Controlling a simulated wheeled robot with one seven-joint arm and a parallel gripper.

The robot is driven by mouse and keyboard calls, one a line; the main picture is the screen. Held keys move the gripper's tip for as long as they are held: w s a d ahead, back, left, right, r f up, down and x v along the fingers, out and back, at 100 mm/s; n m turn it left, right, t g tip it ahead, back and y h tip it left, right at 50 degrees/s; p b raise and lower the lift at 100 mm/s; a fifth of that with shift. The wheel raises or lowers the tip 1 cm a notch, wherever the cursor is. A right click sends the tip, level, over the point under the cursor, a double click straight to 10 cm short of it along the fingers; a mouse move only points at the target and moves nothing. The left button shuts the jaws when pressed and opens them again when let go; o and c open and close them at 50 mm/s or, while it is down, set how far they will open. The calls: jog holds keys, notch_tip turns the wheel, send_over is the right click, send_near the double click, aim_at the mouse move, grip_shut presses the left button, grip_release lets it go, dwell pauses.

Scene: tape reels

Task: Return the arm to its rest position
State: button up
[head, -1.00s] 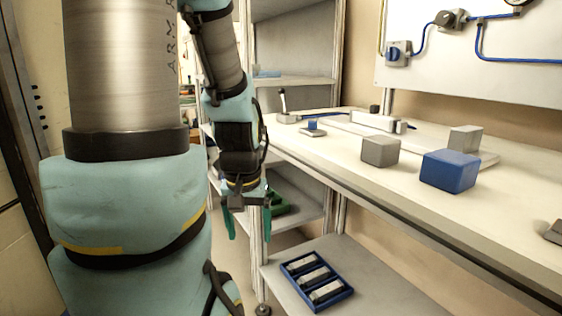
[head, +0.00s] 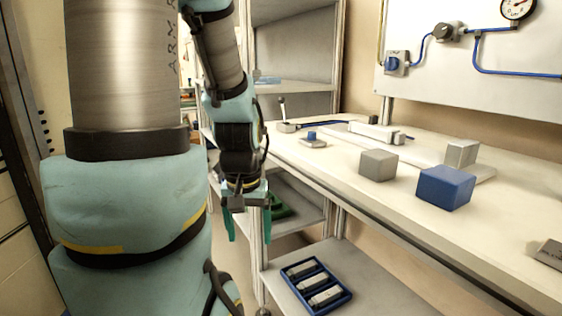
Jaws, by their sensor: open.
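My arm hangs at the left of the head view, with the wrist low beside the near end of the shelf unit. My gripper (head: 247,226) points down, with its two green fingers apart and nothing between them. It is in front of the shelves in the picture, left of the white workbench (head: 340,170). The gripper appears clear of the bench top, but the distance to the shelf edge is hard to tell.
A grey block (head: 378,165), a blue block (head: 445,188) and a lighter grey block (head: 461,152) are on the bench. A blue tray (head: 318,286) with grey pieces lies on the lower shelf. A metal post (head: 257,225) stands close to my gripper. A panel (head: 480,60) carries a gauge (head: 517,8).

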notch_tip(320, 180, up, 17)
jog(key=p, duration=1.5)
jog(key=shift+p, duration=0.4)
